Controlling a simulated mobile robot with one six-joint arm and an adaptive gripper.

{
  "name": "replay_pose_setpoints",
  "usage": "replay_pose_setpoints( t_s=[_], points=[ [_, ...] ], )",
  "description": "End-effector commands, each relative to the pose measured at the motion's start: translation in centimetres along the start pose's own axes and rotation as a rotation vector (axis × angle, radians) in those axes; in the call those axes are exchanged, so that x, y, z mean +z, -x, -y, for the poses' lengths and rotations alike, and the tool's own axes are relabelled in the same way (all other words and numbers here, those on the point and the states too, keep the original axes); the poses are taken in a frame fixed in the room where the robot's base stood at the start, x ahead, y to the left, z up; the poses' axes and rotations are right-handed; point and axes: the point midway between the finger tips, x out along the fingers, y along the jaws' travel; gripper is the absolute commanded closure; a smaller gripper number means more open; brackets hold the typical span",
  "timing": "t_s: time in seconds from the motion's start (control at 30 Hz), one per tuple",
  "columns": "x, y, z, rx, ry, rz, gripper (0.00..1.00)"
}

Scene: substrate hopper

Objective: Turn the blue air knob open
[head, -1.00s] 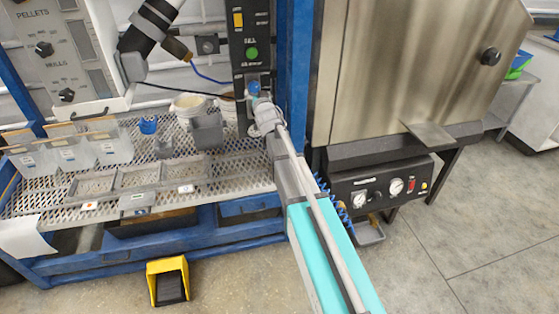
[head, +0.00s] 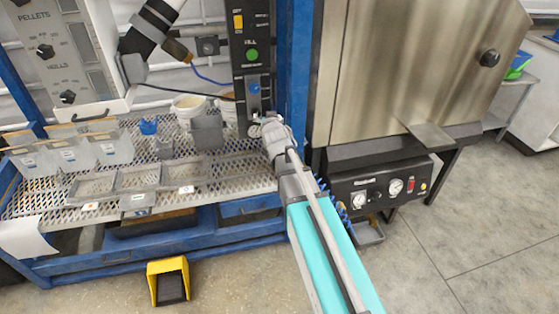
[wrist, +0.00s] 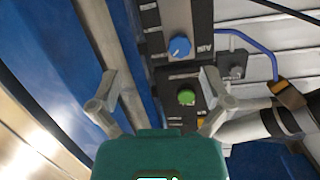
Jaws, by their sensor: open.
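The blue air knob (head: 254,88) is on a grey plate low on the black control panel, below the green button (head: 252,55). In the wrist view the blue knob (wrist: 180,47) shows whole, beside the AIR lettering, with the green button (wrist: 186,97) nearer the jaws. My gripper (head: 260,126) is just below and right of the knob in the head view. In the wrist view my gripper (wrist: 160,80) has its two fingers wide apart, with nothing held. The knob is apart from both fingers, up and right of the midpoint between them.
A blue post (head: 293,70) stands right beside the panel. A grey bin (head: 207,132) and a white tub (head: 188,105) stand left of it on the mesh shelf (head: 235,172). In the wrist view a blue hose (wrist: 262,42) runs right of the knob.

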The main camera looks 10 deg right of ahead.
Motion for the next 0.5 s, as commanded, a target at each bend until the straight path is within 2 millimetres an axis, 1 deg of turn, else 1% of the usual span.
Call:
replay_pose_setpoints(
  t_s=[0.5],
  points=[
    [4.6, 3.6, -2.0, 0.096, 0.040, 0.284, 0.01]
  ],
)
